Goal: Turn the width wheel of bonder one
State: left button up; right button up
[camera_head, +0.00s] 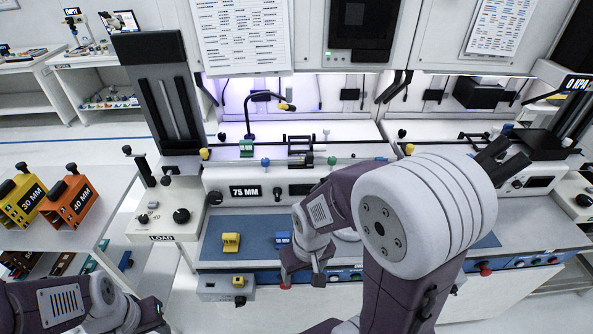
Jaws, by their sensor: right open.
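Bonder one seems to be the machine (240,213) in the middle, with a "75 MM" display on its front. A round black knob (215,197) sits left of the display and a small black handle (277,194) right of it; I cannot tell for sure which is the width wheel. Another black knob (181,215) is on the unit marked LOAD. My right gripper (303,275) points down, open and empty, in front of the bench, right of and below the display, apart from the knobs. My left gripper (150,315) is low at the left, its jaws unclear.
A yellow block (231,242) and a blue block (283,239) lie on the blue mat (257,247). Yellow 30 MM (22,201) and orange 40 MM (70,202) blocks stand on the left shelf. A small control box (222,289) hangs under the bench front. My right arm hides much of the right side.

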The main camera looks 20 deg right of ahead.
aim_at(214, 198)
jog(key=j+z, duration=0.4)
jog(key=j, duration=0.25)
jog(key=j+z, duration=0.35)
jog(key=j, duration=0.25)
